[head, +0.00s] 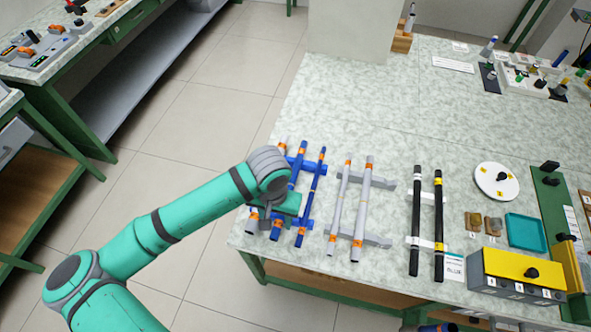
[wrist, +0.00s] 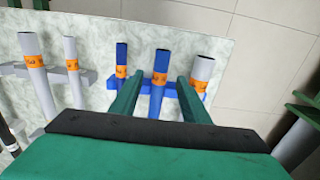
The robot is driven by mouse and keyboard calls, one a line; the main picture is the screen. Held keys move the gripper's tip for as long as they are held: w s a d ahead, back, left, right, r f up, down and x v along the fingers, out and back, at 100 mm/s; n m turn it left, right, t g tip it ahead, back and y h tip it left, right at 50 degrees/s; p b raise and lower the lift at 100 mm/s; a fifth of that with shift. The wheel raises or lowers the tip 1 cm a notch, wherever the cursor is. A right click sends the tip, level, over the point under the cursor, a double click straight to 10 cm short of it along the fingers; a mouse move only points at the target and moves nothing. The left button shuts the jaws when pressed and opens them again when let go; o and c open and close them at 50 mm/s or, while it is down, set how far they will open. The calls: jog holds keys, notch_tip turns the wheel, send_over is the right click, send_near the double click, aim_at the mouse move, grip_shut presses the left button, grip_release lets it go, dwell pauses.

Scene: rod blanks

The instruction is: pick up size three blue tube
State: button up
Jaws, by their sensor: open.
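Two blue tubes lie on a blue rack (head: 307,223). The thicker blue tube (head: 276,229) is on the left in the head view, and the thinner blue tube (head: 313,190) is on the right. In the wrist view the thicker blue tube (wrist: 158,76) is in the middle and the thinner one (wrist: 121,60) is left of it. Both have orange labels, too small to read as sizes. My gripper (head: 287,204) is open over the rack. In the wrist view its green fingers (wrist: 158,92) straddle the thicker blue tube, with gaps showing. Whether they reach down beside it is unclear.
A grey tube (wrist: 203,70) lies on the same rack, close outside one finger. A grey rack (head: 378,240) beside it holds two grey tubes (head: 361,210). Two black tubes (head: 438,225) lie further right. The table edge is close by at the left and front.

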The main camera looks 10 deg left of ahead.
jog(key=shift+f, duration=1.4)
jog(key=shift+c, duration=0.7)
jog(key=c, duration=0.8)
jog(key=shift+o, duration=0.2)
jog(key=shift+r, duration=0.1)
